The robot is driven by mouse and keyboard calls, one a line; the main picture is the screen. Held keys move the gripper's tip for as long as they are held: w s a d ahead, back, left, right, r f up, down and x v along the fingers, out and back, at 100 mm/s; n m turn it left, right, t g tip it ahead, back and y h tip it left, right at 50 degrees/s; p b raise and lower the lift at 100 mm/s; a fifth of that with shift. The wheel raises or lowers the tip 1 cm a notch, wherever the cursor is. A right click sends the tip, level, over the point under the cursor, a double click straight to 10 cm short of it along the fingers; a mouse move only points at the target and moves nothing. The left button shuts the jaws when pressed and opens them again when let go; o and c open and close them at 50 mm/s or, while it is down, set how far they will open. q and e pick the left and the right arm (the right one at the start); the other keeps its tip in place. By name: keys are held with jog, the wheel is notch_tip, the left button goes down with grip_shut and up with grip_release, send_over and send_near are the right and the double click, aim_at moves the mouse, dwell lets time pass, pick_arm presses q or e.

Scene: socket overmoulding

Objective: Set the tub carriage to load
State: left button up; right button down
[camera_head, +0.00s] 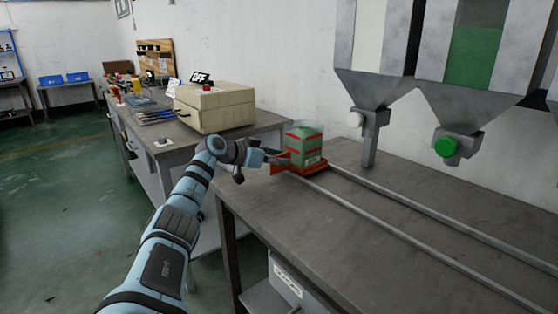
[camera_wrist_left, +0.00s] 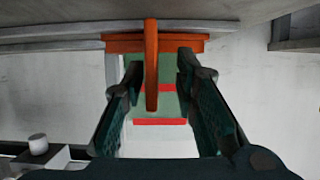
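The tub carriage (camera_head: 314,169) is an orange-red base with an upright orange piece at its near left end. It sits at the left end of the two rails on the grey bench. On it stands a clear tub (camera_head: 303,143) with green contents and red bands. My left gripper (camera_head: 270,156) is at the carriage's left end. In the left wrist view, the gripper (camera_wrist_left: 158,72) has its fingers apart, on either side of the carriage's orange upright (camera_wrist_left: 151,70), with gaps visible on both sides. The tub (camera_wrist_left: 172,104) shows behind the upright. My right gripper is not in view.
Two rails (camera_head: 405,233) run along the bench toward the right. A beige box machine (camera_head: 214,106) stands on the table behind left. The bench's front is clear.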

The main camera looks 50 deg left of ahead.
pick_arm(q)
jog(key=shift+s+r, duration=0.1)
notch_tip(320, 180, up, 10)
dwell(0.4)
dwell(0.4)
